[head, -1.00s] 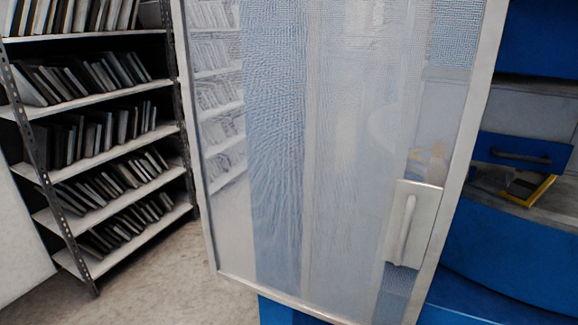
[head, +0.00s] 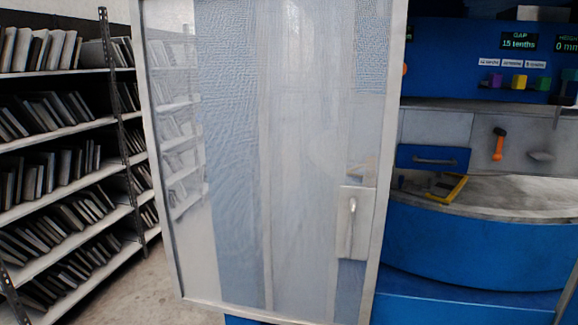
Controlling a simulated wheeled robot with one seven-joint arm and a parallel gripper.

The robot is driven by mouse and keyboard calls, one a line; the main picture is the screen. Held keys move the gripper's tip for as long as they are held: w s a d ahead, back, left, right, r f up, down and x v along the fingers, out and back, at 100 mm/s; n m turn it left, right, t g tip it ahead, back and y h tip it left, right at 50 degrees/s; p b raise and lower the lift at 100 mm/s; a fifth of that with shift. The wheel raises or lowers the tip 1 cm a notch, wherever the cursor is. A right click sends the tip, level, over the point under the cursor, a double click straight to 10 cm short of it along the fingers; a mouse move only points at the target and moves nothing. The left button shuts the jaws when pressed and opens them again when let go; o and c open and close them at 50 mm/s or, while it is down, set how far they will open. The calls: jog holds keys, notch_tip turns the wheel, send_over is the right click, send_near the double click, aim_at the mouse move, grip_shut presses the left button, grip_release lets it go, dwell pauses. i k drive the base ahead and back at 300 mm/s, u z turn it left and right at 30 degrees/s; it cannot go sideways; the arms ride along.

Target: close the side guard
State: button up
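My gripper is not in view.
Shelves (head: 60,202) full of dark upright plates stand at the left, with bare floor (head: 140,285) between them and the guard. On the machine are a yellow-edged frame (head: 447,188), an orange-handled tool (head: 498,144), a blue drawer (head: 433,158) and displays (head: 519,41) above.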

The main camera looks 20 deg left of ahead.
aim_at(362, 212)
jog(key=z, duration=0.3)
jog(key=i, duration=1.2)
jog(key=u, duration=2.05)
jog(key=i, duration=0.5)
jog(key=z, duration=0.05)
jog(key=k, duration=0.35)
jog(key=u, duration=2)
